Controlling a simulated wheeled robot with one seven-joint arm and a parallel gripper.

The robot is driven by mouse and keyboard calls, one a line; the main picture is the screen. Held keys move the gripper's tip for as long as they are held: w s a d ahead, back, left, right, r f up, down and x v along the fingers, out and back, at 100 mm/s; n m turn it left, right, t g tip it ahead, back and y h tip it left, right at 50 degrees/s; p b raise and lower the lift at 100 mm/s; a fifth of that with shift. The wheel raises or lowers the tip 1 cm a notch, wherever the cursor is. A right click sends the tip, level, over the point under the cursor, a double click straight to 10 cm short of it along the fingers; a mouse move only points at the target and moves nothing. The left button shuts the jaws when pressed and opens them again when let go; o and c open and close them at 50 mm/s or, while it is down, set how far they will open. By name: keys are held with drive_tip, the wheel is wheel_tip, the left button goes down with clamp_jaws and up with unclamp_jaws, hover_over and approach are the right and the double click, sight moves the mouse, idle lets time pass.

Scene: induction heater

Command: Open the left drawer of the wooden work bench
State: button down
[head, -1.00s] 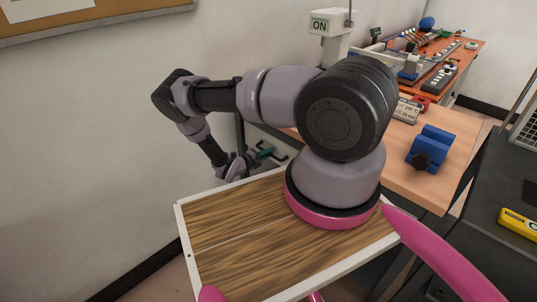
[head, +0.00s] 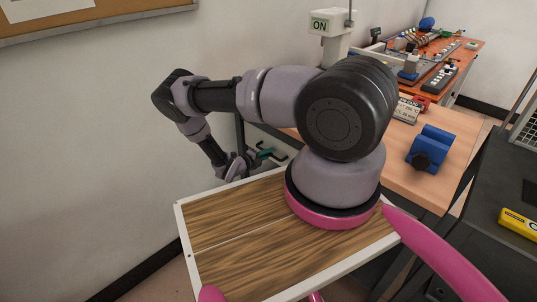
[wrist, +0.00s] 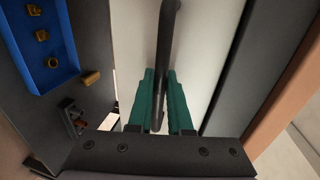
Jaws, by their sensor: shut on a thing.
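The wooden work bench (head: 440,175) stands at the right in the head view, with a dark frame under its top. Below its left end a light drawer front (head: 258,134) shows, mostly behind my arm. In the wrist view the pale drawer front (wrist: 210,50) carries a dark bar handle (wrist: 169,35). My gripper (wrist: 160,80) has its teal fingers on either side of this handle and is shut on it. It also shows small in the head view (head: 264,153). I cannot tell how far the drawer stands out.
A blue vise-like block (head: 430,148) and an ON sign (head: 325,23) are on the bench side. A dark table (head: 505,205) stands at right. The wall is close on the left. A blue tray (wrist: 38,50) with small brass pieces shows in the wrist view.

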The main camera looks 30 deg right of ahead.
idle(0.4)
drive_tip(key=f+v, duration=0.2)
drive_tip(key=v, duration=1.1)
drive_tip(key=a+f+v, duration=0.1)
drive_tip(key=f+v, duration=0.2)
drive_tip(key=v, duration=1)
drive_tip(key=shift+s+a+f, duration=0.3)
drive_tip(key=shift+a, duration=0.05)
drive_tip(key=c, duration=0.8)
unclamp_jaws()
drive_tip(key=shift+c, duration=0.2)
drive_tip(key=v, duration=1)
drive_tip(key=shift+a, duration=0.4)
